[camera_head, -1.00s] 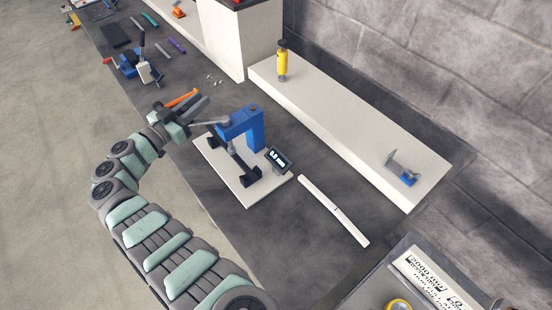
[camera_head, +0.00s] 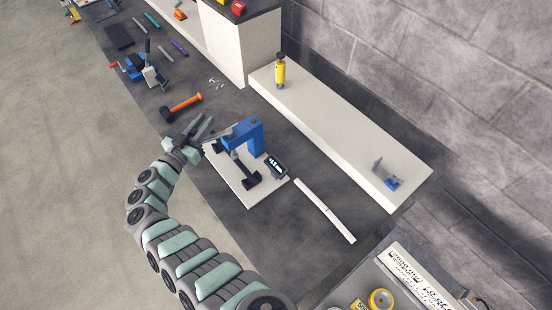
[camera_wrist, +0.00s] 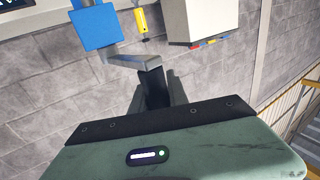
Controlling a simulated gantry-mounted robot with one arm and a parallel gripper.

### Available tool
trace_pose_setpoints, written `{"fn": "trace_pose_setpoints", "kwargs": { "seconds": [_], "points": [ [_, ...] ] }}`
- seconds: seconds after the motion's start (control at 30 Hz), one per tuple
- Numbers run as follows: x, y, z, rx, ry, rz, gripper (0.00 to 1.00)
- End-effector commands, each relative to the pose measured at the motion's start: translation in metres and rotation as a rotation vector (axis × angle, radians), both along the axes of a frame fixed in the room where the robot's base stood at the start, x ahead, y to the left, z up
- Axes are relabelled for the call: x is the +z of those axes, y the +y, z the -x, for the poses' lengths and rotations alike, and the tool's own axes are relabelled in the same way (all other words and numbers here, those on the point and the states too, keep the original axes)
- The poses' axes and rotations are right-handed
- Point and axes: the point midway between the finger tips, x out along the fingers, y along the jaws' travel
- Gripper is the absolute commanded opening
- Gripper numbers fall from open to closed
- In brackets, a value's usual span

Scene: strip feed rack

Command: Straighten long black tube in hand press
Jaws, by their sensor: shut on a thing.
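The blue hand press (camera_head: 255,138) stands on a white base plate (camera_head: 236,190) on the dark bench. Its grey lever reaches left from the press head to my gripper (camera_head: 204,130). In the wrist view my gripper (camera_wrist: 155,90) is shut on the lever's black handle (camera_wrist: 153,78), and the grey lever arm (camera_wrist: 135,62) runs to the blue press head (camera_wrist: 95,25). Black supports (camera_head: 250,182) sit on the base plate under the press. A dark long piece, apparently the black tube, lies there; its outline is partly hidden and too small to judge for straightness.
A small display (camera_head: 276,166) stands beside the press. A white strip (camera_head: 325,211) lies to its right. An orange-handled hammer (camera_head: 182,107) lies behind my gripper. A blue vise (camera_head: 140,68) stands farther back.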

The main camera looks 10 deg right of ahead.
Motion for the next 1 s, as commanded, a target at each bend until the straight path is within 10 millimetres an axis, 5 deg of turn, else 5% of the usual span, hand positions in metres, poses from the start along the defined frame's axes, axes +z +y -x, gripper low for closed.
{"fn": "trace_pose_setpoints", "kwargs": {
  "seconds": [1.0],
  "points": [
    [-0.004,0.0,-0.009,-0.043,-0.007,0.004,0.0]
  ]
}}
